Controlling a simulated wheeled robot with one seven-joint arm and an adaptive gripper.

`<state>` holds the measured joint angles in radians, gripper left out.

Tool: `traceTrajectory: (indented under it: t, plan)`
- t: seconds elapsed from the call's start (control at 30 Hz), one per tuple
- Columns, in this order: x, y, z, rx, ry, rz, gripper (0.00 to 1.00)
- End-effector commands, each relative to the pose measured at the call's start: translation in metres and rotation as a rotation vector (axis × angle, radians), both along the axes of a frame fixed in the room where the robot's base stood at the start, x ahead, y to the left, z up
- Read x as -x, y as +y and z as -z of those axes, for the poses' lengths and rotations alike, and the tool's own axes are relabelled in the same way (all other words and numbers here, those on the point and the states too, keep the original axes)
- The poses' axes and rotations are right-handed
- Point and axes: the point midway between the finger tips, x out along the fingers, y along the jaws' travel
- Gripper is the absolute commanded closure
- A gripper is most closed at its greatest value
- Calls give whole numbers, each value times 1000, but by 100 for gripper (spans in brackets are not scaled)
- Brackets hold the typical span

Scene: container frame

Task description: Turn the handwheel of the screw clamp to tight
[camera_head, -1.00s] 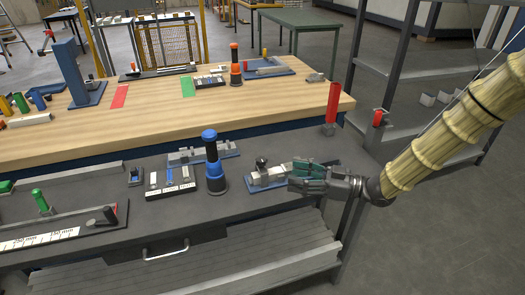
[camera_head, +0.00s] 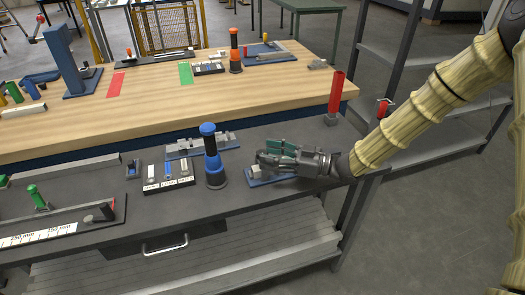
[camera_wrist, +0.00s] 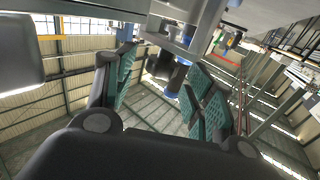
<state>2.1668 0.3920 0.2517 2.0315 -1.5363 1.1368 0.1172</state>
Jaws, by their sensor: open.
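My gripper (camera_head: 268,157) has green-padded fingers and is low over the right part of the dark front bench, reaching in from the right. It is open. Directly beneath it is a blue-based fixture with silver metal parts (camera_head: 256,180), which appears to be the screw clamp; the gripper hides most of it. I cannot make out its handwheel in the head view. In the wrist view the green pads of my gripper (camera_wrist: 160,68) stand apart. Silver metal (camera_wrist: 185,30) and a dark round part (camera_wrist: 160,66) show between or beyond them; I cannot tell whether the fingers touch either.
A blue-topped black post (camera_head: 213,160) stands close to the left of my gripper. A second blue-based metal fixture (camera_head: 184,153) lies behind it. A red cylinder (camera_head: 336,93) stands at the bench's back right. A wooden table (camera_head: 150,105) is behind.

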Motion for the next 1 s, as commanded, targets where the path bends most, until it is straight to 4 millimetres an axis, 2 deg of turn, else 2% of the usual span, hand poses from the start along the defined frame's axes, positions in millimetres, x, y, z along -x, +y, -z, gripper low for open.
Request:
traceTrajectory:
  t: [0.2, 0.6, 0.87, 1.0]
  plan:
    - [-6, 21, 0, 1, 0, -1, 46]
    - [-8, 26, 0, 1, 1, -1, 46]
    - [-8, 26, 0, 1, 1, 0, 93]
    - [-8, 26, 0, 1, 1, 1, 93]
